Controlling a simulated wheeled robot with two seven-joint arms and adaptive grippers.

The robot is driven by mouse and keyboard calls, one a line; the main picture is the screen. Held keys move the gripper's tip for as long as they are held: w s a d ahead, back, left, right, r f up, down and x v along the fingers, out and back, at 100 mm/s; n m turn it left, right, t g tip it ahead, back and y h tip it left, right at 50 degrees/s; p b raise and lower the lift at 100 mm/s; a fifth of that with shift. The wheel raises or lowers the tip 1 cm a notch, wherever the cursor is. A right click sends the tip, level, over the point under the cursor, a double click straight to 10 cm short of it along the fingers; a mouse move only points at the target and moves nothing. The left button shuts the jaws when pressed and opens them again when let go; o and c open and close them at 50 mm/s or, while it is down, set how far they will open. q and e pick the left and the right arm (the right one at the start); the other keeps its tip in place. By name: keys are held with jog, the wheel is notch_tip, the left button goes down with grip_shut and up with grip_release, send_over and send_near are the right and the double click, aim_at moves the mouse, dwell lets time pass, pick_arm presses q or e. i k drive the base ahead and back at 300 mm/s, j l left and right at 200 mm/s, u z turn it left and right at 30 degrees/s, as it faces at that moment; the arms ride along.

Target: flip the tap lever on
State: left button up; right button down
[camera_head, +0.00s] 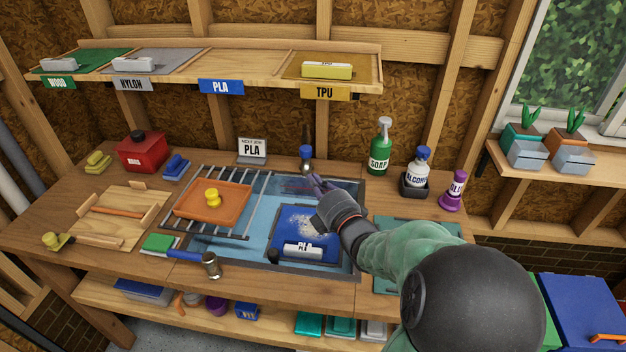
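The tap (306,153) stands at the back edge of the sink, with a blue part at its top and a dark upright piece behind it. Which part is the lever, and its position, is too small to tell. My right gripper (317,183) reaches in from the right over the sink (258,240). Its dark fingertips are just in front of and below the tap, and seem apart from it. The fingers are small and dark, so their opening is unclear. My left gripper is out of view.
A rack with an orange tray (212,203) covers the sink's left part. A blue plate (322,226) with pale powder and a PLA-labelled piece lies in the sink under my wrist. A soap bottle (380,147) and alcohol bottle (419,169) stand right of the tap.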

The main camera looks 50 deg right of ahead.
aim_at(209, 260)
jog(key=k+j, duration=0.65)
jog(key=k, duration=0.25)
